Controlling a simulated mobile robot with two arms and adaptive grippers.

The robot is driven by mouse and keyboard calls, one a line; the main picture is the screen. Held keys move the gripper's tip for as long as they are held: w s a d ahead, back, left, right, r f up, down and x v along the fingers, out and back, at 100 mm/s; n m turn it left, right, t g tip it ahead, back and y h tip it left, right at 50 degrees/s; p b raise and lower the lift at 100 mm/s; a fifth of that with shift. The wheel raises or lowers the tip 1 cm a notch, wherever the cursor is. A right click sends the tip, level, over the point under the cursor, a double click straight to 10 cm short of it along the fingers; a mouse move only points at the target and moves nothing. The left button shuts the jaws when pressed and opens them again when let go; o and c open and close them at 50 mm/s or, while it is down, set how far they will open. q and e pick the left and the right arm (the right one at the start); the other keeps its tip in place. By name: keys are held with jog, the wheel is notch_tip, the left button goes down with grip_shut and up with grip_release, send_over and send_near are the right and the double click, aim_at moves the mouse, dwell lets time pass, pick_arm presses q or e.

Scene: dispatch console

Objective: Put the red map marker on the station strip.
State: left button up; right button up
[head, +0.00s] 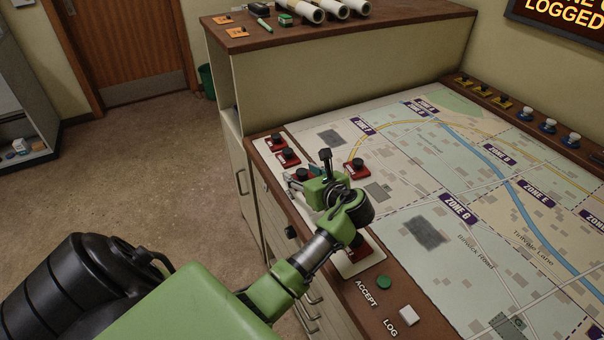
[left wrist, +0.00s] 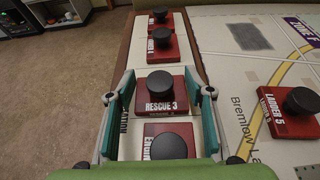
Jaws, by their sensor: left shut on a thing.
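My left gripper (head: 306,175) is over the pale station strip (head: 347,267) at the map table's left edge. In the left wrist view its two teal-padded fingers (left wrist: 166,98) are shut on the red RESCUE 3 marker (left wrist: 160,90), a block with a black knob. It is over the strip; I cannot tell whether it touches. Two red markers (left wrist: 160,45) stand beyond it on the strip, and another red marker (left wrist: 168,145) is nearer, partly hidden by my gripper. The red LADDER 5 marker (left wrist: 291,112) stands on the map, right of the strip; it also shows in the head view (head: 357,170).
Another red marker (head: 359,248) is on the strip's near end. A green ACCEPT button (head: 384,283) and a white LOG button (head: 408,315) are on the wooden edge. Yellow and blue markers (head: 548,126) line the far edge. A raised cabinet (head: 350,60) stands behind.

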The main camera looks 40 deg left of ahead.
pick_arm(q)
jog(key=o, duration=1.1)
jog(key=shift+o, duration=0.2)
jog(key=v, duration=1.2)
